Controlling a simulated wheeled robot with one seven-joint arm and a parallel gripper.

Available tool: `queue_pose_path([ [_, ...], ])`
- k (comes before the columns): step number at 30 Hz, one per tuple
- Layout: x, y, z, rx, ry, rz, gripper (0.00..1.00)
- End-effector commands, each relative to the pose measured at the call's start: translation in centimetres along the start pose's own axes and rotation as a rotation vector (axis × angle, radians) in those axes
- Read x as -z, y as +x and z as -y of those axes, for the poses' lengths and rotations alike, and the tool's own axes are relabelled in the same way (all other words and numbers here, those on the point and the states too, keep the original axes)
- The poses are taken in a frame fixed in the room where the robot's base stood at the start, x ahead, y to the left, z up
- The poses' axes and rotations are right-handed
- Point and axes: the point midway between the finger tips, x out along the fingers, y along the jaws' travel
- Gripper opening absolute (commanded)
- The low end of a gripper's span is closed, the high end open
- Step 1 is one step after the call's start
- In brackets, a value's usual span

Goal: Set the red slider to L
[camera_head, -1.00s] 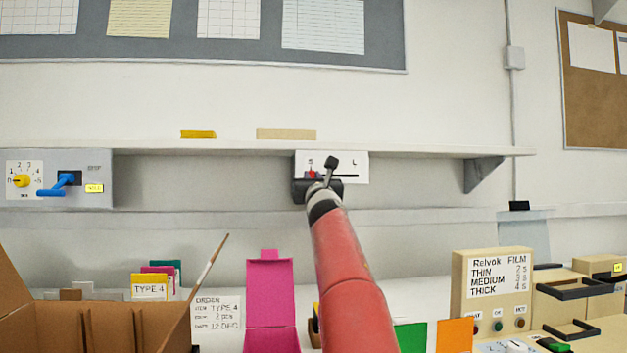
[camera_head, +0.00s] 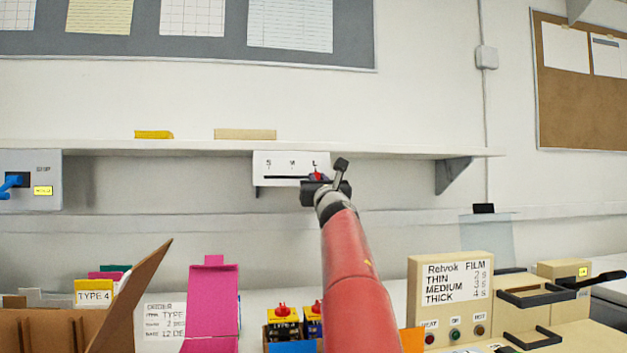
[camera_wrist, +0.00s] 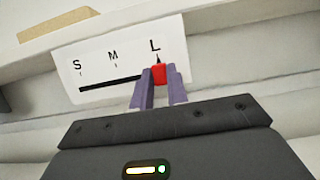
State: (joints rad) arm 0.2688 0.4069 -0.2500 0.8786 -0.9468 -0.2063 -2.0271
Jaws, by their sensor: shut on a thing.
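A white panel (camera_head: 277,165) with a dark horizontal slot and the marks S, M and L hangs at the shelf's front edge. It also shows in the wrist view (camera_wrist: 98,55). The red slider (camera_wrist: 159,74) stands at the right end of the slot, under the pointer of the L mark. It also shows in the head view (camera_head: 317,176), partly hidden by my gripper. My gripper (camera_wrist: 160,90) is shut on the red slider, one purple-grey finger on each side of it.
The long shelf (camera_head: 400,150) runs above and behind the panel, with a bracket (camera_head: 453,175) to the right. Below are a pink box (camera_head: 213,300), an open cardboard box (camera_head: 50,328) and a beige film machine (camera_head: 450,290). Space around the panel's sides is clear.

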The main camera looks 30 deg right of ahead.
Motion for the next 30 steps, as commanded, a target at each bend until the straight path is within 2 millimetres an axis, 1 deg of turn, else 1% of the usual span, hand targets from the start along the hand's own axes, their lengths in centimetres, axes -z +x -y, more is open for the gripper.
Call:
queue_pose_path([
  [1,-0.2,0.0,0.3,0.006,-0.002,0.002,0.0],
  [5,-0.2,0.0,0.4,0.007,-0.003,0.002,0.0],
  [6,-0.2,-0.1,0.4,0.007,-0.003,0.002,0.17],
  [11,-0.2,0.0,0.3,0.007,-0.003,0.001,0.38],
  [18,-0.1,-0.1,0.2,0.005,-0.002,0.001,0.38],
  [21,0.0,-0.5,0.2,0.004,-0.002,0.002,0.38],
  [23,0.1,-1.1,0.2,0.004,-0.002,0.002,0.38],
  [30,0.4,-5.1,0.2,0.005,0.0,0.003,0.38],
])
